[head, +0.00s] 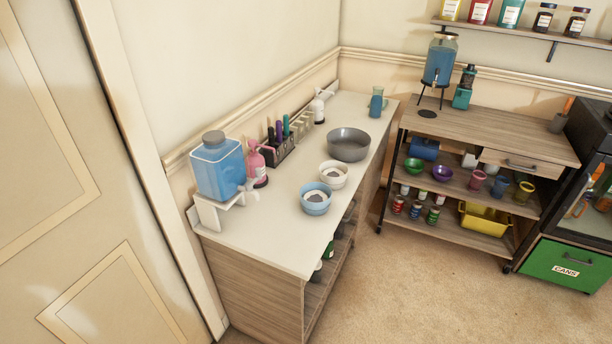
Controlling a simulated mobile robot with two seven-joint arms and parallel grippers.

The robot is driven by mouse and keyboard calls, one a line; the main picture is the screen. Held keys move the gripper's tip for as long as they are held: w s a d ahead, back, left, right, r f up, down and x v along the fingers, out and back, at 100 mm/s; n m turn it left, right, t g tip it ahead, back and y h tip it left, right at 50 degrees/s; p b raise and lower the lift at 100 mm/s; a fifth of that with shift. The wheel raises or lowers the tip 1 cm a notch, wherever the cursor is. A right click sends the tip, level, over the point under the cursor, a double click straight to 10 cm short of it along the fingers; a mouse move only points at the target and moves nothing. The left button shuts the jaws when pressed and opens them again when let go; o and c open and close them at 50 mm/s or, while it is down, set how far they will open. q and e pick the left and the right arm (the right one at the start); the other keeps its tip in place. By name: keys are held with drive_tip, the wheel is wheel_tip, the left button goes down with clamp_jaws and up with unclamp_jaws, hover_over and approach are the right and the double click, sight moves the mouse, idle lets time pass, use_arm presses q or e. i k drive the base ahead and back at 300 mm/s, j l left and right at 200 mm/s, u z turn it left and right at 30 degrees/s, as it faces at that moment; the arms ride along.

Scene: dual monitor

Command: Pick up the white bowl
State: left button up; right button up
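The white bowl (334,174) stands upright on the light countertop (267,226), near its front edge. Something grey shows inside it. A blue bowl (316,198) sits just nearer to me, close beside or touching it; I cannot tell which. A larger grey basin (348,144) stands just behind the white bowl. Neither of my grippers shows in the head view.
A blue-filled dispenser (217,168) on a white stand, a pink pump bottle (256,163) and a dark rack (280,149) line the wall side. The counter's near end is bare. A wooden shelf cart (490,132) stands right, with carpet (400,285) free between.

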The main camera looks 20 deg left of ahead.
sight(334, 173)
drive_tip(key=i+l+u, duration=1)
drive_tip(key=l, duration=0.3)
